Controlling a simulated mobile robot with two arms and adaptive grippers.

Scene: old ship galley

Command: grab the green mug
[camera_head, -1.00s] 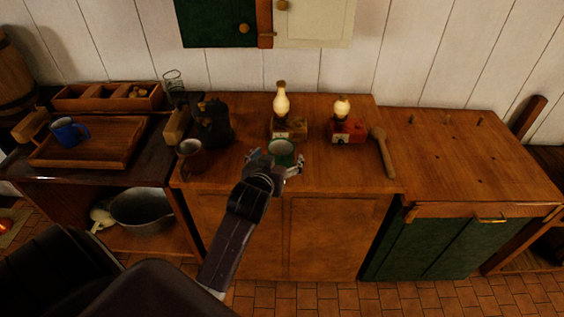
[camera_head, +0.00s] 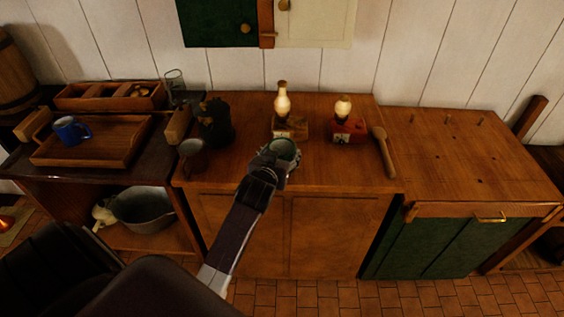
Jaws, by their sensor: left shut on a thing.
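The green mug (camera_head: 284,148) stands near the middle of the wooden counter (camera_head: 330,174), in front of the lamps. My left gripper (camera_head: 278,156) reaches it from the front and is shut on it, covering its front side. Only the mug's rim and part of its inside show above the gripper. I cannot tell whether the mug touches the counter. My right gripper is not in view.
Two lit lamps, one on a wooden base (camera_head: 290,127) and one on a red base (camera_head: 349,129), stand just behind. A wooden mallet (camera_head: 383,152) lies right. A dark pot (camera_head: 215,122) and a grey-brown mug (camera_head: 193,157) stand left. A blue mug (camera_head: 70,130) sits on a tray.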

